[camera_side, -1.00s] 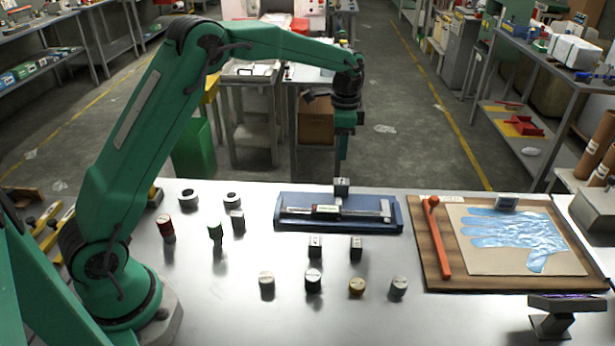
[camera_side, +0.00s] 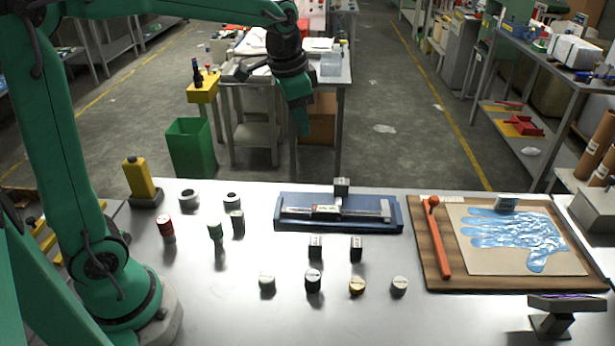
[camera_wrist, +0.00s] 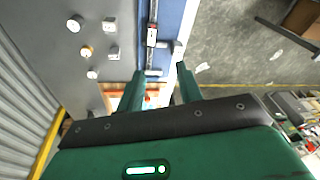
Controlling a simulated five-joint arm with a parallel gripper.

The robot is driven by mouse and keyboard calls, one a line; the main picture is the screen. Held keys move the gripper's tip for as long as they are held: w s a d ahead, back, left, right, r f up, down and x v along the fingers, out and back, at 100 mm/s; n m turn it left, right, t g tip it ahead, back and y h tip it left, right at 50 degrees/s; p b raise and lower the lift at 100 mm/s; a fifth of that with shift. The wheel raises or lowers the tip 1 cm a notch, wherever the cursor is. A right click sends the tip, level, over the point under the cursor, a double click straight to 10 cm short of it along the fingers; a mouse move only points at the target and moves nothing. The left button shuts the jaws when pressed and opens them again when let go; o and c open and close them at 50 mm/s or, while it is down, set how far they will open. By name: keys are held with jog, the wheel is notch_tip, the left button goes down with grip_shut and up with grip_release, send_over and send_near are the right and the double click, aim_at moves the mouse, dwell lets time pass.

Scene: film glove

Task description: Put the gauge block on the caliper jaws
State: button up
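A small dark metal block (camera_side: 342,186), which looks like the gauge block, sits at the back edge of the blue case (camera_side: 385,224), at the upward-pointing jaw of the silver caliper (camera_side: 297,211). It appears to rest on the jaw; the exact contact is too small to tell. In the wrist view the block (camera_wrist: 178,50) shows beside the caliper (camera_wrist: 152,36). My gripper (camera_side: 303,132) is above and behind the table, up and left of the block and apart from it. In the wrist view its two fingers (camera_wrist: 161,84) are spread with nothing between them.
Two similar small blocks (camera_side: 315,246) (camera_side: 356,248) stand in front of the case, with several round weights (camera_side: 313,280) nearer. Small cylinders and rings (camera_side: 188,198) stand left. A board (camera_side: 435,282) with a blue film glove (camera_side: 515,238) and red tool (camera_side: 438,240) lies right.

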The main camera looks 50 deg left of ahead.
jog(key=s+f+n+t, duration=0.1)
jog(key=s+n+t, duration=0.2)
jog(key=s, duration=1.6)
jog(key=shift+s+d+f+n, duration=0.2)
jog(key=shift+d+n, duration=0.15)
jog(key=shift+n, duration=0.65)
jog(key=shift+w+r, duration=0.15)
grip_shut()
jog(key=w+a+m+g, duration=0.35)
jog(key=w+m, duration=0.45)
jog(key=w, duration=1)
jog(key=w+a+f+m+g, duration=0.1)
jog(key=w+a+f+m, duration=0.1)
jog(key=w+f+m, duration=0.2)
jog(key=w+a+f+m+g, duration=0.1)
jog(key=w+a+f+m, duration=0.2)
jog(key=w+f, duration=0.6)
jog(key=shift+w+a+f+m, duration=0.2)
jog(key=shift+w+f+m, duration=0.1)
jog(key=shift+w+m, duration=0.2)
